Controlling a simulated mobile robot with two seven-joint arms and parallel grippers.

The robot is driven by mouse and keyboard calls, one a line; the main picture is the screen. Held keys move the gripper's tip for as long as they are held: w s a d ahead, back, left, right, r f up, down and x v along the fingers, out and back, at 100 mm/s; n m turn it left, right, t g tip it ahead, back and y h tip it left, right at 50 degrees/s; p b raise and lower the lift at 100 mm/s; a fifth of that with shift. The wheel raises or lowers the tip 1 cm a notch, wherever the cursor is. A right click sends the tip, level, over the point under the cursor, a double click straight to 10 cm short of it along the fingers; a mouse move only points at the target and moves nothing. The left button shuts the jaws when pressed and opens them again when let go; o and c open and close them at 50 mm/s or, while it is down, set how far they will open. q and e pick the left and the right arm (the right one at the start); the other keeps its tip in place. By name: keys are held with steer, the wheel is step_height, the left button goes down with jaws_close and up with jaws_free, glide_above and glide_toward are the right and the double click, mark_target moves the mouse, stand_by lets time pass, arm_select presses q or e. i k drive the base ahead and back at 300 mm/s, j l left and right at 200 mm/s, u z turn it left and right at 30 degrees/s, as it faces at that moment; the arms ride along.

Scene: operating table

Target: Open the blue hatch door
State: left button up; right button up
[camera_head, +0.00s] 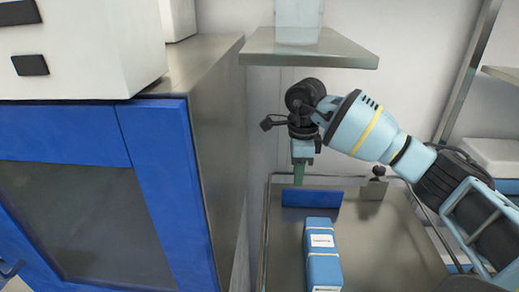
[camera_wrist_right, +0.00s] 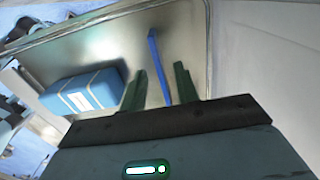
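A large blue-framed door with a dark panel (camera_head: 80,215) fills the front of the cabinet at the left of the head view and looks shut. A dark handle (camera_head: 10,269) shows at its lower left edge. My right gripper (camera_head: 299,178) points down over the metal tray at centre, well to the right of the cabinet. In the right wrist view its two green fingers (camera_wrist_right: 160,84) are apart with nothing gripped. A thin blue plate (camera_head: 312,198) stands on the tray just below it. The plate's edge (camera_wrist_right: 157,62) lines up with the finger gap. My left gripper is out of view.
A blue box with a white label (camera_head: 322,262) lies on the tray (camera_head: 375,250), also seen in the wrist view (camera_wrist_right: 90,92). A metal shelf (camera_head: 310,48) hangs above my right gripper. The cabinet's metal side (camera_head: 215,140) borders the tray's left. White boxes (camera_head: 80,50) sit on the cabinet.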

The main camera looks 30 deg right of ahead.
mark_target(152, 137)
steer(key=k+j, duration=1.15)
steer(key=k, duration=0.15)
